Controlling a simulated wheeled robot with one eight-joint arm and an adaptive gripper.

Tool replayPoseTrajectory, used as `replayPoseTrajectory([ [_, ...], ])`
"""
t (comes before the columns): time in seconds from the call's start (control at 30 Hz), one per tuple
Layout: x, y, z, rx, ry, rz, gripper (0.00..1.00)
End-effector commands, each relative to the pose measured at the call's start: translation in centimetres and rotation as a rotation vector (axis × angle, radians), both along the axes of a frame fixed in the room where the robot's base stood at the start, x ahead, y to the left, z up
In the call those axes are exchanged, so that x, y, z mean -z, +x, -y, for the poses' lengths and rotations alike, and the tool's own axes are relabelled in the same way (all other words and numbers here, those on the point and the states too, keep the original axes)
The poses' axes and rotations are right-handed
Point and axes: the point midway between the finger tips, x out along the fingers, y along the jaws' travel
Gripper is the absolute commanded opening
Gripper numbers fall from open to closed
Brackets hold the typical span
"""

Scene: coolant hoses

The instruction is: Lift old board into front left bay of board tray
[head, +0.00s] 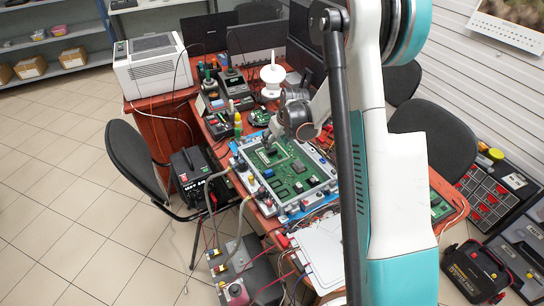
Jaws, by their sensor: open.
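A green circuit board (297,180) lies in a grey frame on the workbench, with a smaller board section (268,158) at its upper left. I cannot tell for sure which board is the old one. My gripper (268,145) is open, pointing down over the upper left of the frame, close above the smaller section. Whether it touches is too small to tell. Another green board (440,208) shows at the bench's right end, partly hidden by my arm. No board tray with bays can be clearly made out; my arm hides much of the bench's right side.
A white flat panel (318,252) lies at the bench's near end beside loose cables. A grey box with hoses (240,270) stands at lower left. Chairs (140,160) flank the bench.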

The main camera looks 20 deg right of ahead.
Motion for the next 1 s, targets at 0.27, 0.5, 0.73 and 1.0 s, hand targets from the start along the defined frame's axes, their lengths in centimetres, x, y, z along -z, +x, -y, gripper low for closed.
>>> replayPoseTrajectory([
  [0.27, 1.8, 0.5, -0.2, -0.001, 0.0, 0.0, 0.58],
  [0.5, 5.0, 1.6, -0.5, 0.0, 0.0, 0.0, 0.58],
  [0.73, 5.3, 1.8, -0.5, 0.0, 0.0, 0.0, 0.58],
  [1.0, 5.3, 1.8, -0.5, 0.0, 0.0, 0.0, 0.12],
])
